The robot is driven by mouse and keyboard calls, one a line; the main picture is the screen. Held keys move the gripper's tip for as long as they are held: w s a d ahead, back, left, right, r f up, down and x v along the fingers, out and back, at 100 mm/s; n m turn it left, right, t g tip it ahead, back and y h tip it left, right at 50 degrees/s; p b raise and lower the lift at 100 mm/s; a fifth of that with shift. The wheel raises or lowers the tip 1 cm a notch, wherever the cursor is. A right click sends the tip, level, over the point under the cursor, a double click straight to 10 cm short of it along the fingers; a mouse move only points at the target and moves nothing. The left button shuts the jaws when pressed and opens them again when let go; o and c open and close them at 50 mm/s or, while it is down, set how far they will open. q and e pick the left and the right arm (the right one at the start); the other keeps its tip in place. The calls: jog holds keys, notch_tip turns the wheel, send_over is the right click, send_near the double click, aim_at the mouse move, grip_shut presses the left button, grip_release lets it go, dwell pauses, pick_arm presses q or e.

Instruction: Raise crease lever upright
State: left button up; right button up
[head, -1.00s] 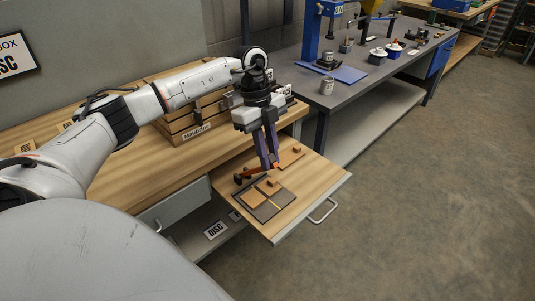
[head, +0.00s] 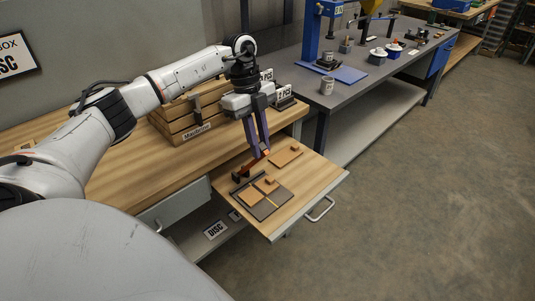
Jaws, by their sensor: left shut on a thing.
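The crease lever (head: 251,166) is a red-brown bar. It slopes up to the right from its dark pivot end at the back left of the creasing board. My left gripper (head: 263,150) reaches down from above, shut on the lever's upper end. The lever is tilted, not upright. The dark creasing board (head: 268,208) lies flat on the pulled-out wooden shelf (head: 309,187), with tan pieces on it. The fingers partly hide the lever's upper end. My right gripper is not in view.
A tan board with a small block (head: 286,157) lies behind the creasing board. A wooden crate (head: 186,127) stands on the bench at the back left. The shelf has a metal handle (head: 321,210) at its front. The shelf's right part is clear.

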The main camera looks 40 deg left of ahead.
pick_arm(q)
jog(key=shift+w+a+r, duration=0.1)
jog(key=shift+a+r, duration=0.2)
jog(key=shift+a, duration=0.4)
jog(key=shift+w+a+r, duration=0.1)
jog(key=shift+a+r, duration=0.1)
jog(key=shift+a, duration=0.35)
jog(key=shift+a+r, duration=0.15)
jog(key=shift+a, duration=0.4)
jog(key=o, duration=0.8)
jog(key=shift+o, duration=0.2)
jog(key=shift+d, duration=0.1)
jog(key=shift+s+d+r, duration=0.15)
jog(key=shift+d+r, duration=1)
jog(key=shift+d, duration=0.25)
jog(key=shift+s+d+r, duration=0.15)
jog(key=shift+d+r, duration=1)
jog(key=shift+d, duration=0.25)
